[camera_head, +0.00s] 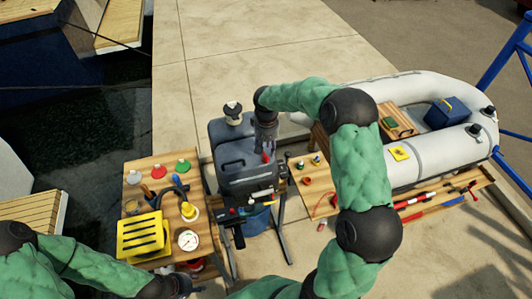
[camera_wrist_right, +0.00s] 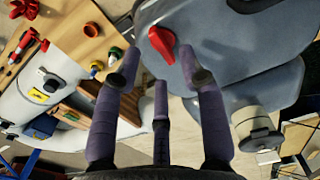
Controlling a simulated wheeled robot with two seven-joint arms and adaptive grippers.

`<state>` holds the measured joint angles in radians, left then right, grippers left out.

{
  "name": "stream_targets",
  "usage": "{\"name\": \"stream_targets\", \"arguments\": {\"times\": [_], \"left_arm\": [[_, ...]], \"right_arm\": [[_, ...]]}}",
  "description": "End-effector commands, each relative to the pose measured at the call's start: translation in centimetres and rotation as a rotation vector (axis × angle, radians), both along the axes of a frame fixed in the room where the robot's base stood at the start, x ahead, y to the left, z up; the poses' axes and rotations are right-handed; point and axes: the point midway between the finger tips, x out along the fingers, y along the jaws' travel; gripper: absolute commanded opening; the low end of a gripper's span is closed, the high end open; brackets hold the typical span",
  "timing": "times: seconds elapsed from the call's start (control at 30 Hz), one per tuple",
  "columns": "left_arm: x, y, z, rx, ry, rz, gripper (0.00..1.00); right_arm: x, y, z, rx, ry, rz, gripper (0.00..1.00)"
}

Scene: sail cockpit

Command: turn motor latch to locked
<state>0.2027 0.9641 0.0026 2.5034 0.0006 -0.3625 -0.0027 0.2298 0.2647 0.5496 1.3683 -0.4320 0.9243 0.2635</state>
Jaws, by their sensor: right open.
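The grey outboard motor (camera_head: 232,160) stands on a stand in the middle of the head view. Its red latch (camera_head: 266,157) sits on the motor's top and shows as a red lever in the right wrist view (camera_wrist_right: 162,44). My right gripper (camera_head: 265,140) is above the motor, close to the latch. In the right wrist view its purple fingers (camera_wrist_right: 160,80) are spread and empty, with the red latch just beyond their tips, apparently untouched. My left gripper (camera_head: 178,285) is low at the left, near the front of the wooden table; its fingers are not clear.
The wooden table (camera_head: 150,210) left of the motor holds a yellow box (camera_head: 143,236), a gauge (camera_head: 188,240) and coloured caps. A bench (camera_head: 455,193) with tools and a grey inflatable boat (camera_head: 440,155) stand at the right. Pavement behind the motor is clear.

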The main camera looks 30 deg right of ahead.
Motion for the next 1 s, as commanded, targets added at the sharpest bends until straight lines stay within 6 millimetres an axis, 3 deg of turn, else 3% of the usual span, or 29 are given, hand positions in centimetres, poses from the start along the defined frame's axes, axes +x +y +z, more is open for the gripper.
{"name": "stream_targets", "arguments": {"times": [0.23, 0.63, 0.77, 0.8, 1.0], "left_arm": [[0.0, 0.0, -0.1, 0.000, -0.001, 0.000, 0.40], [0.0, 0.0, -0.1, 0.000, -0.001, 0.000, 0.40], [0.0, 0.0, -0.1, 0.000, -0.001, 0.000, 0.40], [0.0, 0.0, -0.1, 0.000, -0.001, 0.000, 0.40], [0.0, 0.0, -0.1, 0.000, -0.001, 0.000, 0.40]], "right_arm": [[0.0, 0.0, -2.8, 0.000, -0.001, 0.000, 0.41], [0.0, 0.0, -3.5, 0.000, -0.001, 0.000, 0.41], [0.0, 0.0, -3.4, 0.000, -0.001, 0.000, 0.04], [0.0, 0.0, -3.4, 0.000, -0.001, 0.000, 0.00], [0.0, 0.0, -3.4, 0.000, -0.001, -0.002, 0.00]]}}
